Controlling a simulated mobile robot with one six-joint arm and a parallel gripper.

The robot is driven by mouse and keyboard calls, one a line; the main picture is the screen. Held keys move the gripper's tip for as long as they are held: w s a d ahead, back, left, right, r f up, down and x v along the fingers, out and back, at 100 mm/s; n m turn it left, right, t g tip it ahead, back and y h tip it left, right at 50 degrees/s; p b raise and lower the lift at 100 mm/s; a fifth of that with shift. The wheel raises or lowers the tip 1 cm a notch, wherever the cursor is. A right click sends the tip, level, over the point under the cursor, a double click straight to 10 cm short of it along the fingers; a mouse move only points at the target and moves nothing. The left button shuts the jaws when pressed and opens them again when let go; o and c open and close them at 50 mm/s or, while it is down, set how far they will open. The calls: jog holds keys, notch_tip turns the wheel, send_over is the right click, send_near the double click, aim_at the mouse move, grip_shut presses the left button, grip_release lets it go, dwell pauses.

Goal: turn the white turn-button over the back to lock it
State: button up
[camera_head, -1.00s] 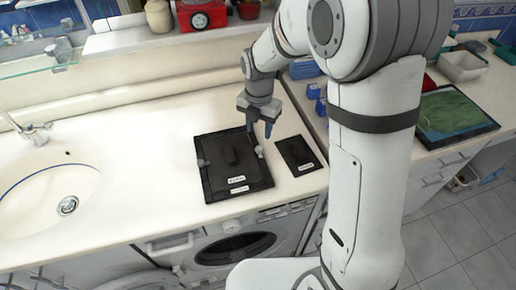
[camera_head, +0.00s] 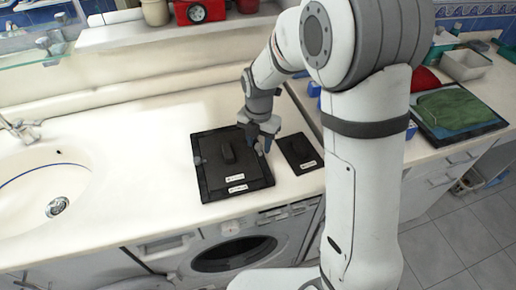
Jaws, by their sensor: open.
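A black square back (camera_head: 226,172) with a raised black block (camera_head: 227,151) and white labels lies flat on the white counter. A small grey turn-button (camera_head: 198,160) shows at its left edge. My gripper (camera_head: 260,146) points down at the right edge of the back, its fingers apart. The small white turn-button (camera_head: 259,149) there is mostly hidden by the fingers. I cannot tell which way it points or whether the fingers touch it.
A smaller black plate (camera_head: 299,153) lies just right of the back. A sink (camera_head: 40,190) is at the left, with clear counter between. Below is a washing machine (camera_head: 234,253). A green cloth (camera_head: 452,108) lies on a dark tray at the right.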

jog(key=c, duration=0.6)
jog(key=m, duration=0.5)
